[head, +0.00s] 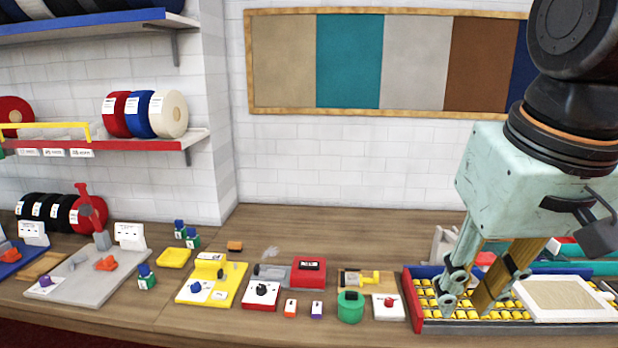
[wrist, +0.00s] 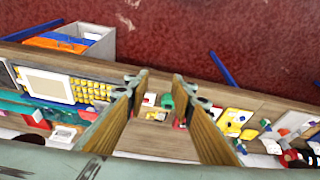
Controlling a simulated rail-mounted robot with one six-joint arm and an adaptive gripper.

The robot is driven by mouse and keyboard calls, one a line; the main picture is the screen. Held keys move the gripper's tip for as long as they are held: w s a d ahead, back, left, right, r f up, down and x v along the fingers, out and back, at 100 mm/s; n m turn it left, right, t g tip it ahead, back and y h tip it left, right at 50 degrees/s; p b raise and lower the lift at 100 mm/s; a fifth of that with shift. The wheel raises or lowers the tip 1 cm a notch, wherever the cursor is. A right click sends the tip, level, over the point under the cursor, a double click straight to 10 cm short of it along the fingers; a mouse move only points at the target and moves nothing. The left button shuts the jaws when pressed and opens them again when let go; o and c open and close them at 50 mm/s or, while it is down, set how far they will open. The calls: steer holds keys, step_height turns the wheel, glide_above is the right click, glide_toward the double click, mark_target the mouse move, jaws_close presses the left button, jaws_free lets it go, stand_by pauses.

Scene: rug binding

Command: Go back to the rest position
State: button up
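My gripper (head: 481,287) hangs from the arm at the right of the head view, fingers pointing down, over the tray of yellow rollers (head: 418,312). Its two fingers stand apart with a clear gap and nothing between them. The wrist view also shows my gripper (wrist: 160,88) open, with the workbench (wrist: 150,143) visible between the fingers. The head view does not clearly show how high the fingertips are above the tray. No rest position marker shows.
A framed beige panel (head: 568,296) lies on the roller tray. A green round container (head: 350,307), a red box (head: 308,271) and a yellow fixture (head: 212,283) stand left of my gripper. Shelves with tape rolls (head: 168,113) are at left. The bench behind the fixtures is clear.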

steer(key=s+f+b, duration=0.1)
steer(key=s+f, duration=0.2)
steer(key=s, duration=0.6)
steer(key=shift+s+f+t, duration=0.25)
steer(key=shift+f+t, duration=0.05)
steer(key=shift+f, duration=0.05)
stand_by(2.2)
